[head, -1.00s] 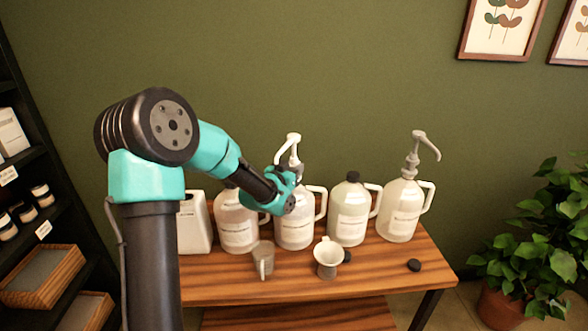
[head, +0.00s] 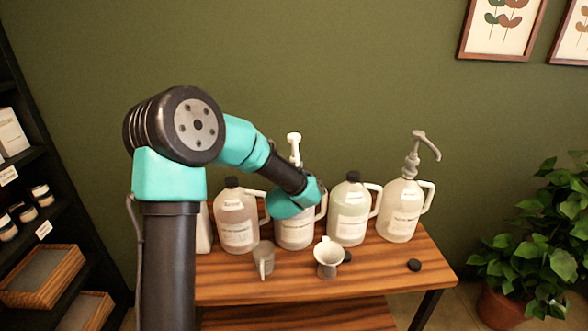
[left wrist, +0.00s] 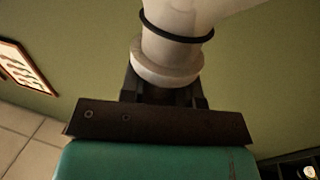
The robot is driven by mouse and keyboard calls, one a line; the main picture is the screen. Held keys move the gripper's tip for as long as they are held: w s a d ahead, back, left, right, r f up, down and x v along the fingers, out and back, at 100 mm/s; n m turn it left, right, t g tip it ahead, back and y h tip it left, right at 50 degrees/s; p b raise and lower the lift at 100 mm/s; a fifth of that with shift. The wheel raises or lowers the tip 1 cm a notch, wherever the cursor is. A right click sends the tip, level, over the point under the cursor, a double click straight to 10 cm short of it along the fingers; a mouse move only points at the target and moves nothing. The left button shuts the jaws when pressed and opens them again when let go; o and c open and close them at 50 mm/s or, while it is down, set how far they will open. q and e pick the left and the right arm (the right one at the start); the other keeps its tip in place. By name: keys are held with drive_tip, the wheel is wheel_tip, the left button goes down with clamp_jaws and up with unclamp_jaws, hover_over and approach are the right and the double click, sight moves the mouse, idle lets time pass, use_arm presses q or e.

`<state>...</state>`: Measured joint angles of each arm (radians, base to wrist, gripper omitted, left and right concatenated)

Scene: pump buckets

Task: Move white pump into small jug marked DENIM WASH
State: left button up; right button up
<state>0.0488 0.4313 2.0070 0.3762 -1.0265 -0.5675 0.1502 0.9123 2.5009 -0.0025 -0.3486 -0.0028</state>
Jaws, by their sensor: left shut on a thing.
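The white pump (head: 294,140) stands upright above the third jug from the left (head: 295,235), its head in the clear. My left gripper (head: 300,190) is at the pump just over that jug, and the hand hides the jug's neck. In the left wrist view the left gripper (left wrist: 168,95) is shut on the pale collar of the pump (left wrist: 172,55), which has a black ring around it. Whether the pump is still seated in the jug is hidden. The jugs have labels too small to read, so I cannot tell which says DENIM WASH. My right gripper is not in view.
Capped jugs stand at either side, a pinkish one (head: 236,222) and a greenish one (head: 350,215). A jug with a grey pump (head: 402,215) stands at right. A measuring cup (head: 264,260), a small pitcher (head: 328,262) and a loose black cap (head: 414,265) lie in front.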

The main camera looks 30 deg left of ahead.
use_arm(q)
drive_tip(key=o, duration=1)
drive_tip(key=v, duration=1.7)
drive_tip(key=shift+s+d, duration=0.15)
drive_tip(key=shift+s, duration=0.05)
